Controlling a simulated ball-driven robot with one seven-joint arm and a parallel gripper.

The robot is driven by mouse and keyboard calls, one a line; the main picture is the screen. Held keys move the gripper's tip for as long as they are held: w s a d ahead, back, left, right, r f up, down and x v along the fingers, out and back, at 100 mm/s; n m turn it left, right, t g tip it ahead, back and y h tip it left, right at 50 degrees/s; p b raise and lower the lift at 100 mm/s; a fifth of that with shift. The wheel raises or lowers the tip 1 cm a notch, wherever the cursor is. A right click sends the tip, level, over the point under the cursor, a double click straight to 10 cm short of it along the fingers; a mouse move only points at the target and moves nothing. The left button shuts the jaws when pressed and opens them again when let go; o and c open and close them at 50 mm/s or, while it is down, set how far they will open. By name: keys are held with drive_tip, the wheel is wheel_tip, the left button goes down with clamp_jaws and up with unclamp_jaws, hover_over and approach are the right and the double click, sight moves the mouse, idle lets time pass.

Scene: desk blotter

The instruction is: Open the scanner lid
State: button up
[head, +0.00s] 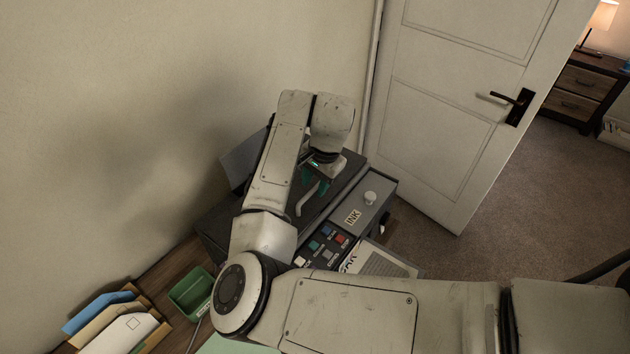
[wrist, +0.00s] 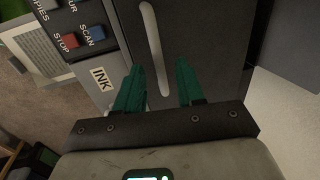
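The scanner (head: 378,203) stands on the desk against the wall, with a dark, flat lid (head: 222,222) that appears shut. The lid also shows in the wrist view (wrist: 195,40). A pale bar handle (head: 305,204) lies along the lid near the button panel; it shows in the wrist view (wrist: 152,40) too. My gripper (wrist: 157,70) has two green fingers, spread apart with nothing held. In the head view my gripper (head: 317,184) is above the lid, close to the handle. In the wrist view the handle runs up between the fingers; I cannot tell whether they touch it. My arm hides part of the lid.
The panel has a label reading INK (head: 352,217), a white knob (head: 370,198) and several coloured buttons, including a red STOP button (wrist: 66,41). A grey panel (head: 242,160) rises behind the scanner. A green tray (head: 190,293) and folders (head: 110,320) are at left. A door (head: 455,120) stands right.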

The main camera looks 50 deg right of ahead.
drive_tip(key=shift+f, duration=0.4)
drive_tip(key=shift+c, duration=0.2)
clamp_jaws()
